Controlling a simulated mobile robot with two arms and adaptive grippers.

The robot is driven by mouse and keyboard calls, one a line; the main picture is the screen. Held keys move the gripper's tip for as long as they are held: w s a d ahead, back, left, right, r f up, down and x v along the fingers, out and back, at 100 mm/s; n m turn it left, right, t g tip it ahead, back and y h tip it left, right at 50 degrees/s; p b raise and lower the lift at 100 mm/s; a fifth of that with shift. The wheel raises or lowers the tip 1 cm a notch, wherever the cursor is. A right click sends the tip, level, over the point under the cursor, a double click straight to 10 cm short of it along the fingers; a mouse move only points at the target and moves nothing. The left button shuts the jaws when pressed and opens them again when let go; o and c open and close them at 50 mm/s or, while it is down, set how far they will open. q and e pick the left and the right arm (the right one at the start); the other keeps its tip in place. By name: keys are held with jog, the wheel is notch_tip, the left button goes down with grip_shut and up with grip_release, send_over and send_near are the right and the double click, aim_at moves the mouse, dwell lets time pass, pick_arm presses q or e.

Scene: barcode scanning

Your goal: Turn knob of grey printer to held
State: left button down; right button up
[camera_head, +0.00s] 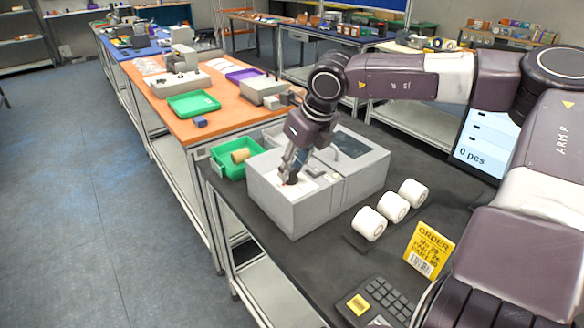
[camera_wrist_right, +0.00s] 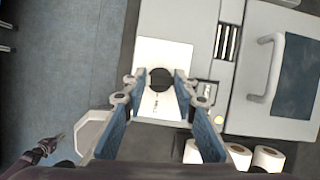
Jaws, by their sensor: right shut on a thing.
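The grey printer (camera_head: 315,211) stands on the dark table in the middle of the head view, and its top also shows in the wrist view (camera_wrist_right: 187,14). A round dark knob (camera_wrist_right: 160,79) sits on a white plate (camera_wrist_right: 165,48) on the printer's top. My right gripper (camera_head: 290,177) reaches down onto the left part of the printer's top. In the wrist view its fingers (camera_wrist_right: 157,88) are on either side of the knob, shut on it. What looks like my left gripper (camera_wrist_right: 53,142) shows small at the lower left of the wrist view, its jaws unclear.
A yellow order card (camera_head: 428,249) and a keypad (camera_head: 376,301) are at the front. A green bin (camera_head: 228,170) with a brown roll (camera_head: 241,155) is at the printer's left. An orange table (camera_head: 165,118) lies behind.

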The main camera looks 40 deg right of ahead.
jog(key=n+y, duration=0.1)
jog(key=n, duration=0.2)
jog(key=shift+d, duration=0.15)
jog(key=n+y, duration=0.1)
jog(key=n, duration=0.1)
jog(key=n+g+y, duration=0.1)
jog(key=n, duration=0.2)
jog(key=shift+w+d+n+b, duration=0.1)
jog(key=shift+n+b, duration=0.2)
jog(key=shift+b, duration=0.05)
jog(key=n, duration=0.2)
jog(key=n+g+y+b, duration=0.1)
jog(key=n, duration=0.1)
jog(key=shift+w+d+g, duration=0.1)
jog(key=shift+w+g, duration=0.05)
jog(key=shift+g, duration=0.15)
jog(key=shift+n+g, duration=0.6)
jog(key=shift+n, duration=1.4)
jog(key=shift+r, duration=0.1)
jog(key=o, duration=1.2)
jog(key=shift+y, duration=0.3)
jog(key=shift+c, duration=0.2)
jog(key=v, duration=1.2)
